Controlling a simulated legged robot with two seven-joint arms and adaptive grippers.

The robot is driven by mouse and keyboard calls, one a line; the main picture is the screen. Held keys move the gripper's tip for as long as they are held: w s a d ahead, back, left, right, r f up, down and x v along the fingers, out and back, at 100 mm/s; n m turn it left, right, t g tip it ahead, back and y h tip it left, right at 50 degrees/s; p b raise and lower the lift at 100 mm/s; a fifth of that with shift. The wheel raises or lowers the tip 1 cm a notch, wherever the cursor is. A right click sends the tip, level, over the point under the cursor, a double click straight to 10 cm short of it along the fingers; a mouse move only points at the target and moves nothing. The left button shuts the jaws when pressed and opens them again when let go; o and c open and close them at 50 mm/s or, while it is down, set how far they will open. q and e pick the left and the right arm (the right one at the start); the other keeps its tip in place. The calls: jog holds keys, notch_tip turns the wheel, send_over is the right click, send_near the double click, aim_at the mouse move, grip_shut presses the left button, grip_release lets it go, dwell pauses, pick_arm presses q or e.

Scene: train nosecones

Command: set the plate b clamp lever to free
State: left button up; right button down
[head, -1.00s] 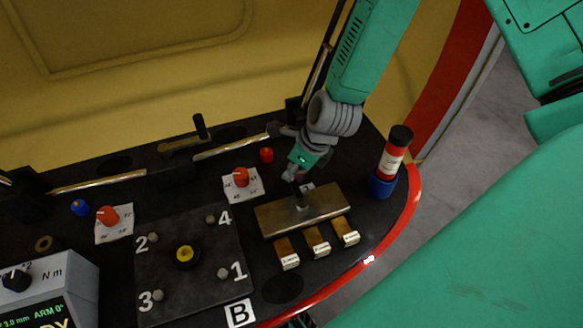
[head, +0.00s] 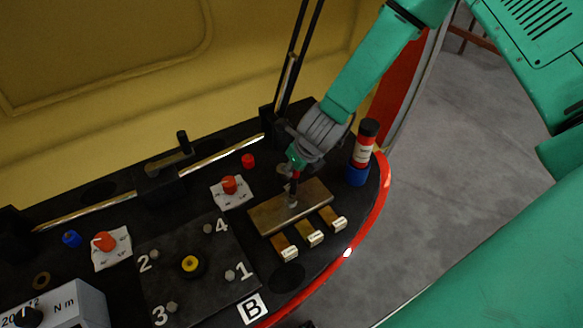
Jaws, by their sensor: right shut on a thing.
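Plate B (head: 196,293) is a dark square plate with corners numbered 1 to 4, a yellow-ringed centre (head: 190,264) and a B label (head: 251,307). No part is marked as its clamp lever; a red knob (head: 229,184) on a white marked card stands behind it, and another red knob (head: 103,241) stands to its left. My right gripper (head: 293,178) points down over the brass block (head: 266,217), right of the plate. It is shut on a slim dark and red upright piece at the block; the fingers hide much of it. My left gripper is out of view.
A black handle (head: 183,143) sits on a rail block behind the plate. A red and black bottle (head: 365,143) stands in a blue holder right of my gripper. Several brass tabs (head: 316,239) lie in front of the block.

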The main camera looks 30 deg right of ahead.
jog(key=d+m, duration=0.1)
jog(key=s+d+m+h, duration=0.1)
jog(key=shift+s+m+b, duration=0.25)
jog(key=shift+m+b, duration=0.1)
jog(key=shift+m, duration=0.05)
jog(key=s+m, duration=0.1)
jog(key=s+m+h, duration=0.1)
jog(key=m, duration=0.1)
jog(key=shift+d+m, duration=0.15)
jog(key=shift+m, duration=0.15)
jog(key=shift+s+d+m+g+h+b, duration=0.3)
jog(key=shift+s+m+g+h, duration=0.35)
jog(key=shift+m, duration=0.55)
jog(key=shift+s+m, duration=0.45)
jog(key=shift+m, duration=0.05)
jog(key=shift+s, duration=0.1)
jog(key=c, duration=1.4)
grip_release()
